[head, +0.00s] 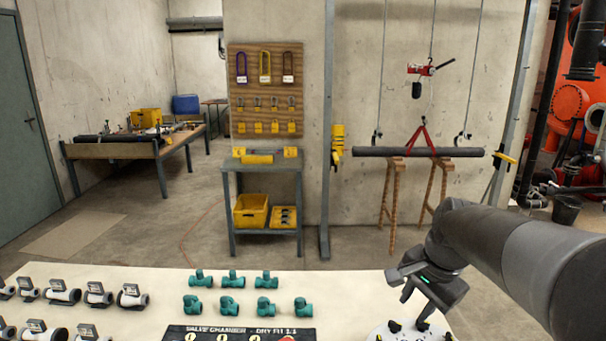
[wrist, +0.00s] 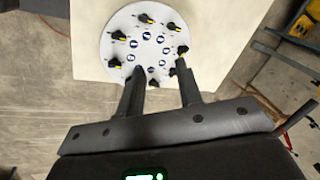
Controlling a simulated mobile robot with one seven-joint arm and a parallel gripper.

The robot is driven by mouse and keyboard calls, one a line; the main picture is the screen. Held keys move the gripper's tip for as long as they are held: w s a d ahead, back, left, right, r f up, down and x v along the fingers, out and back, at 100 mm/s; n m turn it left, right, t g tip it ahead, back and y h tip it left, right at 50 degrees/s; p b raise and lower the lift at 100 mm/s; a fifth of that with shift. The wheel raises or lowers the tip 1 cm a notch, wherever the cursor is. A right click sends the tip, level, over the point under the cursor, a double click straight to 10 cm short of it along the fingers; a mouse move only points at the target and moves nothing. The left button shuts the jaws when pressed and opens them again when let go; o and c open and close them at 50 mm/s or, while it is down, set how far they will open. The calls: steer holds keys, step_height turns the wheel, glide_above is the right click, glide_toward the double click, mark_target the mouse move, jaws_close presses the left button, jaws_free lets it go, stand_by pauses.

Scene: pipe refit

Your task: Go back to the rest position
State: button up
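My gripper (head: 407,291) is at the lower right in the head view, over the right end of the pale table (head: 345,290). In the wrist view my gripper (wrist: 160,74) shows two dark fingers spread apart with nothing between them. A round white plate (wrist: 122,20) lies beyond the fingertips on the table. It carries several black-and-yellow pieces around its rim and blue round marks inside. The plate also shows in part in the head view (head: 410,336), below my gripper. The fingers cover a little of the plate in the wrist view.
Several teal pipe fittings (head: 233,280) stand mid-table behind a black "valve chamber" board (head: 238,334). Several grey-white valves (head: 62,295) are at left. Behind are a small bench (head: 265,165), a tool board (head: 266,90) and a hanging dark pipe (head: 418,152). Floor lies between.

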steer(key=s+a+n+t, duration=0.1)
steer(key=s+a+n, duration=0.2)
steer(key=s+n, duration=0.2)
steer(key=s+a+n+t+h, duration=0.1)
steer(key=s+a+n, duration=0.2)
steer(key=s+n, duration=0.3)
steer(key=shift+s+a+f+t, duration=0.2)
steer(key=shift+s+a+t, duration=0.1)
steer(key=shift+s, duration=1.6)
